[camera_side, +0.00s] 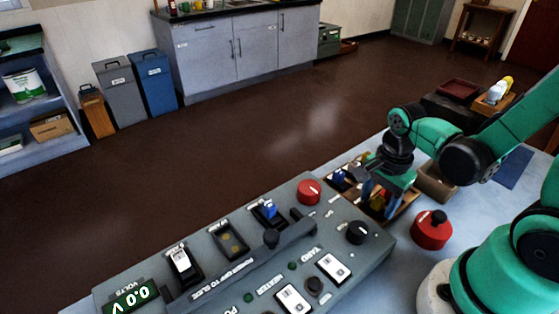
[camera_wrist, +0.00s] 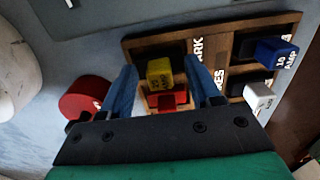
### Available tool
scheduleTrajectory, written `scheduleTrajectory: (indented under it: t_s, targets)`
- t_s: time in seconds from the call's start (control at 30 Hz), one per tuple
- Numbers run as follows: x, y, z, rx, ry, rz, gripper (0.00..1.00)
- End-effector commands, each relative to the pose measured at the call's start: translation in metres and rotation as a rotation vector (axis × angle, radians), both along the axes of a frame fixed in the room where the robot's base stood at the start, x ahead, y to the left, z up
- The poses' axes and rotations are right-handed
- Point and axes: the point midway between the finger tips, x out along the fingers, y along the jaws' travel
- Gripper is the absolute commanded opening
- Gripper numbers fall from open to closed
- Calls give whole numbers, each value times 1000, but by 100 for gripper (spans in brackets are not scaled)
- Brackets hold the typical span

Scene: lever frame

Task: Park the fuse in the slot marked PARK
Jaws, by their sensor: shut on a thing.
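My gripper (camera_wrist: 162,66) is shut on the yellow fuse (camera_wrist: 160,72), which sits between its two blue fingers; the finger contact is hard to see. In the side view my gripper (camera_side: 378,192) points down into the wooden tray (camera_side: 404,208). In the wrist view, the yellow fuse is over or at the near edge of a dark slot (camera_wrist: 165,49) beside the partly hidden PARK lettering (camera_wrist: 197,47). I cannot tell whether it is seated. A red piece (camera_wrist: 168,101) shows just below it, also between the fingers.
A blue fuse (camera_wrist: 277,52) and a white fuse (camera_wrist: 260,97) stand at the tray's right. A red round knob (camera_side: 431,229) stands close beside the tray. The grey console (camera_side: 345,215) lies left of my gripper, with an empty fuse holder (camera_side: 232,241).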

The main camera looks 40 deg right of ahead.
Motion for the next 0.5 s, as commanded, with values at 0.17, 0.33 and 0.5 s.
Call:
scheduleTrajectory:
  t_s: [0.17,0.33,0.5]
  targets:
    - [0,0,0,0,0,0,6]
    - [0,0,0,0,0,0,71]
    - [0,0,0,0,0,0,93]
